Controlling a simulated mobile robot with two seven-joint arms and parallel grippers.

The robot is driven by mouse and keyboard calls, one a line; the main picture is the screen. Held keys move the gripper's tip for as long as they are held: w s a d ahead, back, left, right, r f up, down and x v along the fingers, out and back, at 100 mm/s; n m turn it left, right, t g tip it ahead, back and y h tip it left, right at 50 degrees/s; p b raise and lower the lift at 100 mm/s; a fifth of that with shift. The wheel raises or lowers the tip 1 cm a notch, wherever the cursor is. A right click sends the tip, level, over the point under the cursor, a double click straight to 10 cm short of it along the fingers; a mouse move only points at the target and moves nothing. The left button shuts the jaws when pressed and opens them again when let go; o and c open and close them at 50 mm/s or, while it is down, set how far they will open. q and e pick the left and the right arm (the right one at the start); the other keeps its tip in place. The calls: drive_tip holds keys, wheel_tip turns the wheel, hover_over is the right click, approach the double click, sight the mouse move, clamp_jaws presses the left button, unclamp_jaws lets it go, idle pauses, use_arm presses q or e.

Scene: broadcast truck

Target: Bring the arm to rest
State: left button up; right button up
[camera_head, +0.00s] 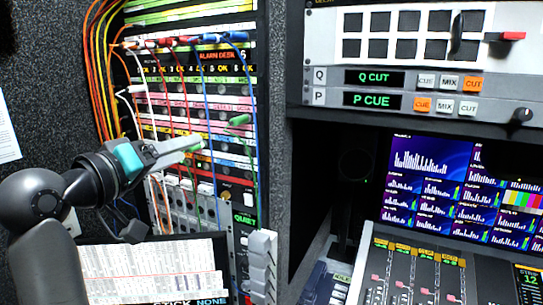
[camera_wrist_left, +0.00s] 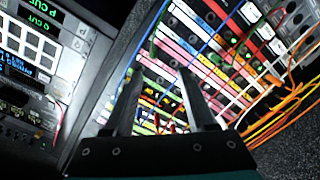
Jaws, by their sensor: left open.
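My left arm comes in from the left in the head view. Its gripper (camera_head: 190,146) points right, in front of the patch panel (camera_head: 225,175). In the left wrist view the two fingers of the left gripper (camera_wrist_left: 158,78) stand apart, with the panel seen between them and nothing held. A green plug (camera_head: 240,120) is just right of and above the fingertips in the head view. Whether the fingers touch any cable or the panel cannot be told. My right gripper is in neither view.
Red, blue, white and green patch cables hang across the panel, and orange cables (camera_head: 98,60) run down its left. Button panels (camera_head: 400,90), monitors (camera_head: 430,180) and a fader console (camera_head: 420,275) are at right.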

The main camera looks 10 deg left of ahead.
use_arm(q)
drive_tip(key=s+d+f+m+g+y, duration=0.15)
drive_tip(key=s+f+g, duration=0.25)
drive_tip(key=f, duration=1)
drive_tip(key=s+d+f+m+g+y, duration=0.1)
drive_tip(key=s+d+f+g+y, duration=0.2)
drive_tip(key=f, duration=1)
drive_tip(key=s+f+m+g+y, duration=0.1)
drive_tip(key=s+f+m+g, duration=0.15)
drive_tip(key=s+f, duration=0.65)
drive_tip(key=s+f+m+g, duration=0.1)
drive_tip(key=s+f+g, duration=0.4)
drive_tip(key=s, duration=0.7)
wheel_tip(320, 180, down, 28)
drive_tip(key=s+f+b, duration=0.1)
drive_tip(key=s+b, duration=0.1)
drive_tip(key=b, duration=0.4)
drive_tip(key=s+a+f+b, duration=0.1)
drive_tip(key=s+f+b, duration=0.1)
drive_tip(key=s+f, duration=0.5)
drive_tip(key=s+a+f+g+b, duration=0.1)
drive_tip(key=s+f+b, duration=0.2)
drive_tip(key=s+f, duration=0.5)
wheel_tip(320, 180, down, 4)
drive_tip(key=shift+a+r+m, duration=0.2)
drive_tip(key=shift+a+m, duration=0.1)
